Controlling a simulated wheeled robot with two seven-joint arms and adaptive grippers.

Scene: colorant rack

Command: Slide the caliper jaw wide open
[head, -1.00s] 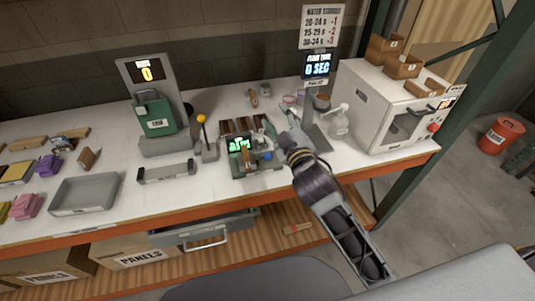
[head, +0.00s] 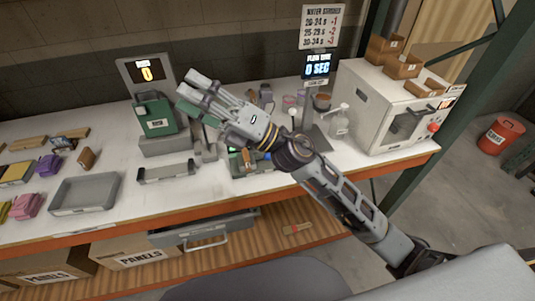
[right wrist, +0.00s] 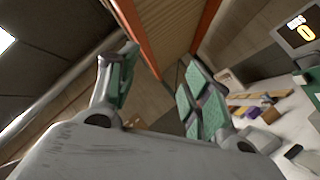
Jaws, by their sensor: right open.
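I cannot make out a caliper for certain in either view. My right gripper (head: 186,92) is raised above the bench in the head view, with its fingers pointing to the upper left. It is open and empty, and its fingers overlap the green unit's right side in the picture. In the right wrist view the two green-padded fingers (right wrist: 158,62) stand apart with nothing between them. My left gripper is not in view.
A display stand (head: 149,72) reading 0 holds a green unit (head: 156,118). A grey bracket (head: 166,174) and a grey tray (head: 62,207) lie to the left. A white cabinet (head: 368,100) stands at the right. A drawer (head: 185,236) is open below the bench edge.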

